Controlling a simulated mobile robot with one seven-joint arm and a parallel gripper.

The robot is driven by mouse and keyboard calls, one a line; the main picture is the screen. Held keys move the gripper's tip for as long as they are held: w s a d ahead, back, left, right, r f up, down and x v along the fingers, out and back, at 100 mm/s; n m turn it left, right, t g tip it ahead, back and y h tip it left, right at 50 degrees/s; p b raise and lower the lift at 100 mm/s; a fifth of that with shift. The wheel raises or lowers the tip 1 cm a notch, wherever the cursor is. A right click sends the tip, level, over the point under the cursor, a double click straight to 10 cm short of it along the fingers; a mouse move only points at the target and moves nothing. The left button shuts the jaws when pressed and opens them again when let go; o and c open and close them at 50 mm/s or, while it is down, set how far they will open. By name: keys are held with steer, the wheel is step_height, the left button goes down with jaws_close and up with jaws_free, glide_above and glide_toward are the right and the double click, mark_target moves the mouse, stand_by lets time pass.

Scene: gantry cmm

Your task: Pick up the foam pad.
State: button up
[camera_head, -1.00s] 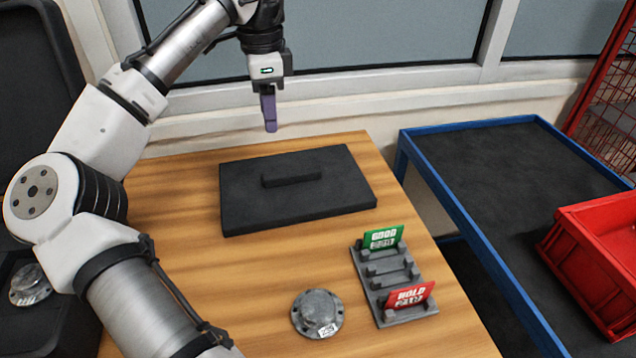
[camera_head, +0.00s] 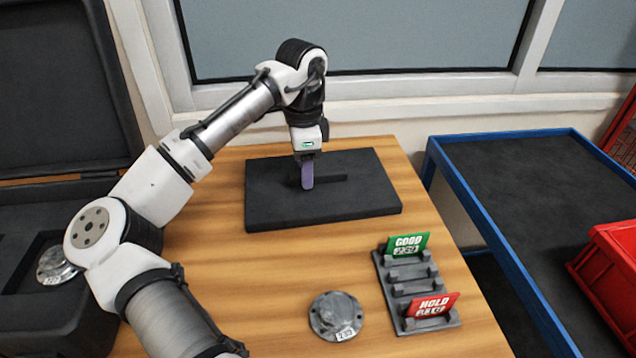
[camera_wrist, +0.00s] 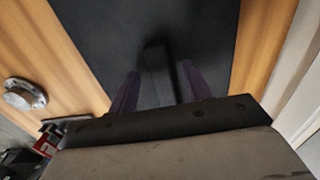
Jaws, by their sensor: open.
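The foam pad (camera_head: 370,195) is a dark, flat rectangular slab lying on the wooden table, with a raised bar-shaped grip (camera_head: 334,178) on its top. My gripper (camera_head: 307,186) is over the pad, pointing down, at the left part of the raised bar. In the wrist view the pad (camera_wrist: 95,30) fills the upper middle, and the bar (camera_wrist: 155,75) lies between the two purple fingers of my gripper (camera_wrist: 160,92). The fingers are apart, one on each side of the bar. I cannot tell how far their tips are above the slab.
A metal flanged part (camera_head: 336,316) sits at the table's front. Beside it stands a grey rack (camera_head: 398,285) with a green GOOD card (camera_head: 408,244) and a red HOLD card (camera_head: 432,305). A blue-edged cart (camera_head: 520,170) with a red bin (camera_head: 612,270) is at right. An open black case (camera_head: 85,300) is at left.

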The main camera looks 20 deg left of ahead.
steer(key=shift+f, duration=0.45)
steer(key=c, duration=1.1)
steer(key=shift+r, duration=0.15)
jaws_close()
